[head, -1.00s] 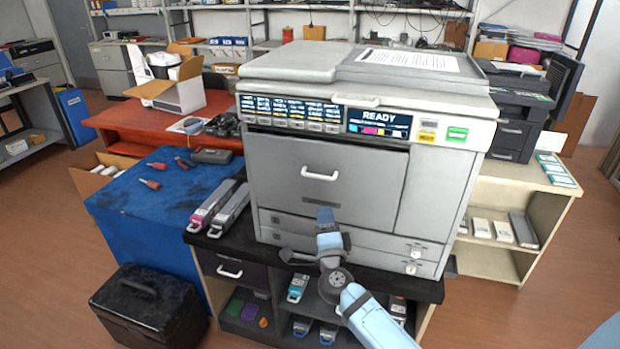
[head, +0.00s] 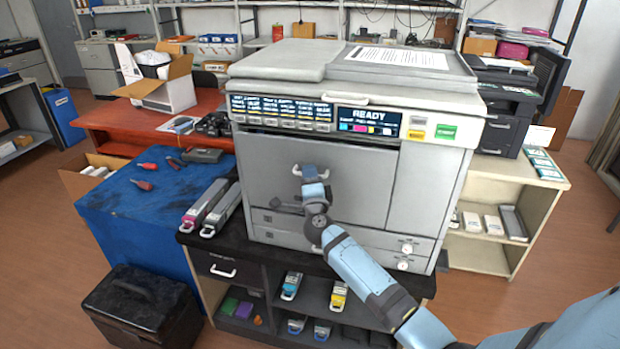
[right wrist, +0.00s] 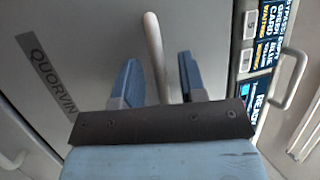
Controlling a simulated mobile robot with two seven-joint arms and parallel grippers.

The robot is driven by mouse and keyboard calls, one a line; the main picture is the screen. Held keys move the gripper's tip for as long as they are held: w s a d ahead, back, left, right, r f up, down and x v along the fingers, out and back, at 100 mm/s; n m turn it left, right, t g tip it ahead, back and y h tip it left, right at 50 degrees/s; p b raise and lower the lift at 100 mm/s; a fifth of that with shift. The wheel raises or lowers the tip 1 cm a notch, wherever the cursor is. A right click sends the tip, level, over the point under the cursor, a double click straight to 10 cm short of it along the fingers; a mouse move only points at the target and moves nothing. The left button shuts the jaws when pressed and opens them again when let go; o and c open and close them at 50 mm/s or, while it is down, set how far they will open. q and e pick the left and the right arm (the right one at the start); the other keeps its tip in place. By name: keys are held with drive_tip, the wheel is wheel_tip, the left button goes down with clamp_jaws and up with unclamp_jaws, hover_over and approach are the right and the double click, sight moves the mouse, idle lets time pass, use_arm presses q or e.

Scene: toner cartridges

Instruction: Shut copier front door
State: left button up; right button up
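The copier (head: 430,185) stands on a dark cabinet top, its screen reading READY. Its grey front door (head: 268,160) looks flush or nearly flush with the body; a thin dark line runs along its top edge, and I cannot tell if it is fully shut. My right gripper (head: 312,175) is in front of the door's white handle (head: 296,170), partly hiding it. In the right wrist view the handle (right wrist: 153,45) runs between the two blue fingers of the open gripper (right wrist: 158,80), with space on both sides. My left gripper is not in view.
Two long toner cartridges (head: 212,207) lie left of the copier on the dark cabinet top (head: 300,262). A blue-covered table (head: 130,205) with tools is further left, with a black case (head: 140,310) before it. A beige shelf unit (head: 525,215) stands right.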

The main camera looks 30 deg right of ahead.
clamp_jaws()
drive_tip(key=shift+w+d+r+p, duration=0.35)
drive_tip(key=shift+w+d+p, duration=0.15)
drive_tip(key=shift+w+d, duration=0.35)
unclamp_jaws()
drive_tip(key=shift+s, duration=0.1)
drive_tip(key=shift+f, duration=0.1)
drive_tip(key=v, duration=1.4)
drive_tip(key=shift+b, duration=0.4)
